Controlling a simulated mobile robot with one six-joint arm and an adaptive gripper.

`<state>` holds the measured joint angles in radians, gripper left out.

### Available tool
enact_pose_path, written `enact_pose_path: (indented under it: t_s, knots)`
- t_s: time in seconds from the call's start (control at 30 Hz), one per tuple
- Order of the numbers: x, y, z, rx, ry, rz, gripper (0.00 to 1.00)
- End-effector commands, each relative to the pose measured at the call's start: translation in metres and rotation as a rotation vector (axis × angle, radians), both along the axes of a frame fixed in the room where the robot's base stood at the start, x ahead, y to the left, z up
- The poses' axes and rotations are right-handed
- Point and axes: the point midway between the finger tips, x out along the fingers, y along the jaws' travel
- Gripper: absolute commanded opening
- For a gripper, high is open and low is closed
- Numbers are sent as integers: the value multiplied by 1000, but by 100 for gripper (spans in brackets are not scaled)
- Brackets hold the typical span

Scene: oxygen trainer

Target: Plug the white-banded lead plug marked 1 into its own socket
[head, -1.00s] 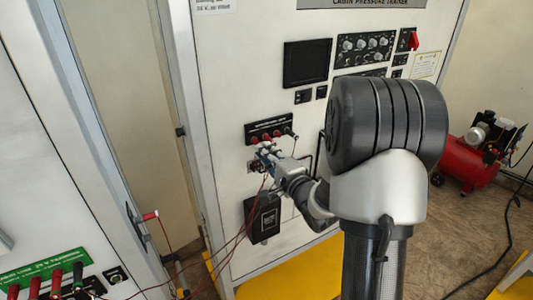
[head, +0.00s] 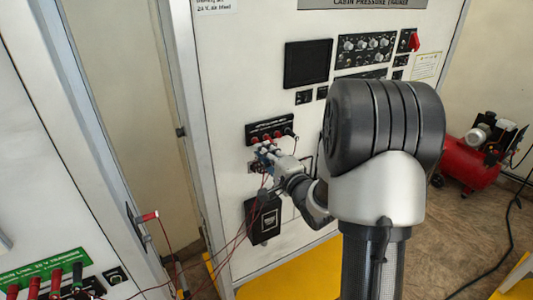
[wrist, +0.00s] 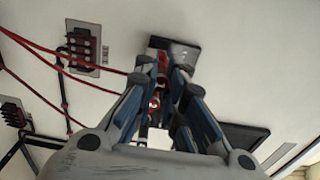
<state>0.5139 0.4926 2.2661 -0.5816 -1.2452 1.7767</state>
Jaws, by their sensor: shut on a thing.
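My gripper (head: 264,152) is shut on a lead plug at the face of the trainer cabinet, just below a black socket strip (head: 256,131) with several red plugs or sockets and a dark one at its right end. In the wrist view my gripper (wrist: 163,88) has its blue-sided fingers closed around the plug (wrist: 154,104), which shows red with a small pale patch. Its mark cannot be read. The fingers hide most of the plug and its tip. A dark plate (wrist: 186,52) lies behind the fingertips; I cannot tell whether the plug touches it.
Thin red leads (head: 240,236) hang from the gripper area towards the lower left. A black box (head: 262,220) is mounted below the gripper. A green-labelled panel (head: 40,266) with red and black plugs stands at lower left. A red compressor (head: 466,158) sits on the floor at right.

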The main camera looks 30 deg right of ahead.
Motion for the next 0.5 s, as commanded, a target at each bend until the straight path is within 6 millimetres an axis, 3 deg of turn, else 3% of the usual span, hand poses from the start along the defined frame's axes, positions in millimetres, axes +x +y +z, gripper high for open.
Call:
enact_pose_path:
  t_s: [0.5]
  knots:
    - [11, 1, 0, 0, -1, 1, 0]
